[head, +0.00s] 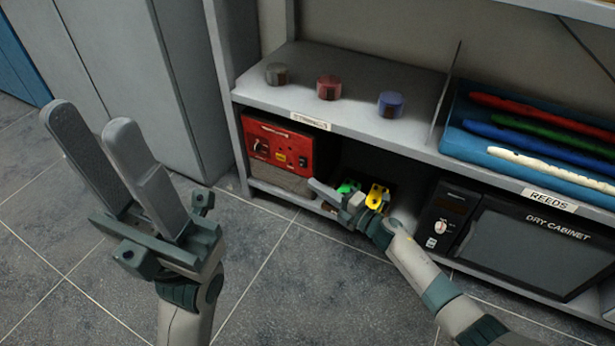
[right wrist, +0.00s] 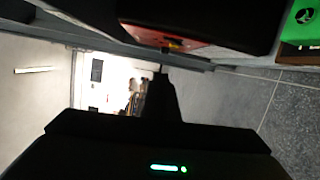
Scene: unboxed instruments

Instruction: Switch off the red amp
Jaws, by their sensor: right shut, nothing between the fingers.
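The red amp (head: 278,146) stands on the lower shelf at the left, with a red panel above a greyish front. A knob sits on the panel's left and a small dark switch (head: 303,161) near its right edge; its position is too small to read. In the right wrist view the amp's red panel (right wrist: 165,36) shows at the top, partly dark. My right gripper (head: 314,185) is shut and empty, its tips just below and right of the switch; I cannot tell whether they touch the amp. My left gripper (head: 92,118) is open and empty, left of the shelf.
Green (head: 348,187) and yellow (head: 376,196) items lie right of the amp, partly behind my right gripper. The dry cabinet (head: 530,245) stands further right. Floor at left is clear.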

